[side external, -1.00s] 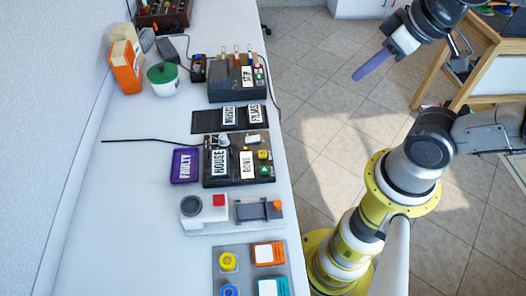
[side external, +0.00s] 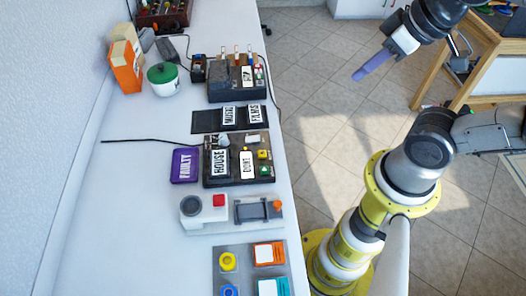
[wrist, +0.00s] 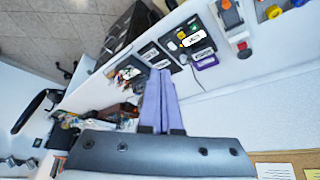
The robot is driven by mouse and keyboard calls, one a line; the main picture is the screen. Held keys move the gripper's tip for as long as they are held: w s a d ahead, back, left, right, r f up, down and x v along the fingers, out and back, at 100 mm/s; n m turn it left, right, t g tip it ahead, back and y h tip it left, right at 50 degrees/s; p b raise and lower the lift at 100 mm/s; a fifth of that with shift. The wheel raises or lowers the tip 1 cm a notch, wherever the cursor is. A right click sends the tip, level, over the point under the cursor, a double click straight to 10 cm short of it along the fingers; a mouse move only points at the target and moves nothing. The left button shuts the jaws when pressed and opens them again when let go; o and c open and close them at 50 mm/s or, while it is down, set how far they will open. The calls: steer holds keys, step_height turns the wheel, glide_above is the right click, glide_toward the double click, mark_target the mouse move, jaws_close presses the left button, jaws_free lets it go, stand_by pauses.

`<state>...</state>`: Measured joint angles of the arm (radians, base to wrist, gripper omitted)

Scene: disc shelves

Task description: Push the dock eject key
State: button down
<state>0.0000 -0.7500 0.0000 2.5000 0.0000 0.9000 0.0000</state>
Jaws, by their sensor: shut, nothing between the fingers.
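Which key is the eject key I cannot tell for sure. The unit also shows in the wrist view (wrist: 183,50), small and tilted. My gripper (side external: 358,76) is high over the floor, right of the bench, apart from everything. Its purple fingers (wrist: 160,72) are shut together and empty.
A purple FAULTY tray (side external: 185,165) lies left of the unit. A white device with a red button (side external: 219,201) and a panel with yellow and blue knobs (side external: 240,270) stand nearer. Another black unit (side external: 225,90), a flat black rack (side external: 204,122) and a green-lidded pot (side external: 163,78) stand farther back.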

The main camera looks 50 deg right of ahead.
stand_by(0.5)
steer(key=w+r+m+t, duration=0.3)
steer(key=w+t, duration=0.1)
steer(key=w, duration=0.4)
steer(key=m+g+y, duration=0.1)
steer(key=m+y, duration=0.1)
steer(key=y, duration=0.1)
glide_above(266, 155)
step_height(266, 155, down, 23)
steer(key=shift+f, duration=4.35)
